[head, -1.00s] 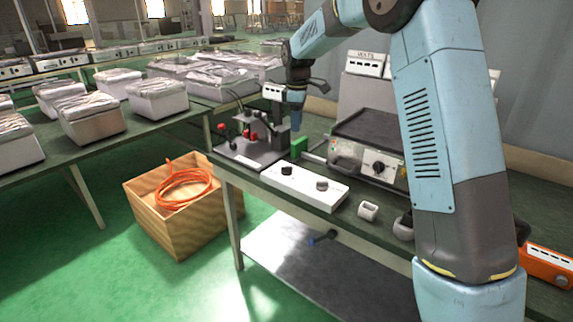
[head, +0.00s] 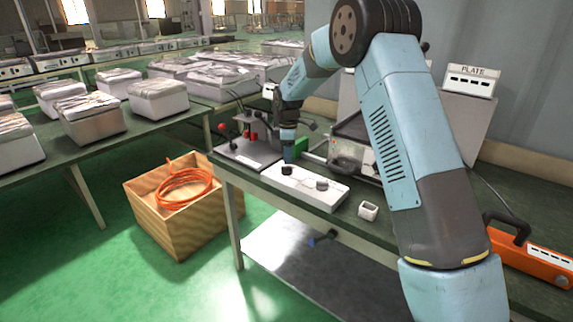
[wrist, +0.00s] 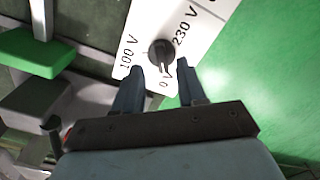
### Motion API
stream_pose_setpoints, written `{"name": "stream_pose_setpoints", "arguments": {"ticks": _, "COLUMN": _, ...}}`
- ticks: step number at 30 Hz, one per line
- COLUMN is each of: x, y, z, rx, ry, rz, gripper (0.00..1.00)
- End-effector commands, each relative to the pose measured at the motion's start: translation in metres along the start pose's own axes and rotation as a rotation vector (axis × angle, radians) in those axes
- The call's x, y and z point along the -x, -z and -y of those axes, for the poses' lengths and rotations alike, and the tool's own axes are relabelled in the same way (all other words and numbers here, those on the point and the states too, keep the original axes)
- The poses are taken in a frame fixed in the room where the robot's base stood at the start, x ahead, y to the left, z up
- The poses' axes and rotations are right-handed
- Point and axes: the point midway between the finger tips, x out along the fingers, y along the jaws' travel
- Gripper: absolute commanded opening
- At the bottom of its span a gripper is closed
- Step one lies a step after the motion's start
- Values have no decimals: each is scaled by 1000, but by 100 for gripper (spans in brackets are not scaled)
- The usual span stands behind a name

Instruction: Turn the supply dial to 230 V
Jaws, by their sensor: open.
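The supply dial (wrist: 160,50) is a dark round knob on a white panel (wrist: 136,45). In the wrist view the labels 100 V, 0 V and 230 V surround it. Its bar seems to point toward 0 V. In the head view the panel (head: 318,197) lies on the bench with two dark knobs; the left knob (head: 287,170) is just below my gripper (head: 288,160). In the wrist view my gripper (wrist: 159,70) is open, its fingertips on either side of the dial's lower part. I cannot tell whether they touch it.
A green block (wrist: 38,52) is left of the fingers in the wrist view. A second knob (head: 322,184) is on the panel's right. A stand with a red-knobbed lever (head: 250,135) is behind left; a small white piece (head: 368,210) lies to the right.

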Motion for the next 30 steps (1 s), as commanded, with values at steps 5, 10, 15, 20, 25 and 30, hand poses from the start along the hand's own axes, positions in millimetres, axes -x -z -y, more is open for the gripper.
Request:
{"name": "stream_pose_setpoints", "arguments": {"ticks": 5, "x": -26, "y": 0, "z": 0, "rx": 1, "ry": 1, "rz": 1, "gripper": 40}}
{"name": "stream_pose_setpoints", "arguments": {"ticks": 10, "x": -38, "y": 0, "z": 0, "rx": 1, "ry": 0, "rz": 1, "gripper": 40}}
{"name": "stream_pose_setpoints", "arguments": {"ticks": 15, "x": -41, "y": 0, "z": 0, "rx": 1, "ry": -1, "rz": 1, "gripper": 40}}
{"name": "stream_pose_setpoints", "arguments": {"ticks": 20, "x": -41, "y": 0, "z": 0, "rx": 1, "ry": -1, "rz": 0, "gripper": 40}}
{"name": "stream_pose_setpoints", "arguments": {"ticks": 25, "x": -41, "y": 0, "z": 0, "rx": 1, "ry": -1, "rz": 0, "gripper": 27}}
{"name": "stream_pose_setpoints", "arguments": {"ticks": 30, "x": -41, "y": 0, "z": 0, "rx": 1, "ry": -1, "rz": 0, "gripper": 11}}
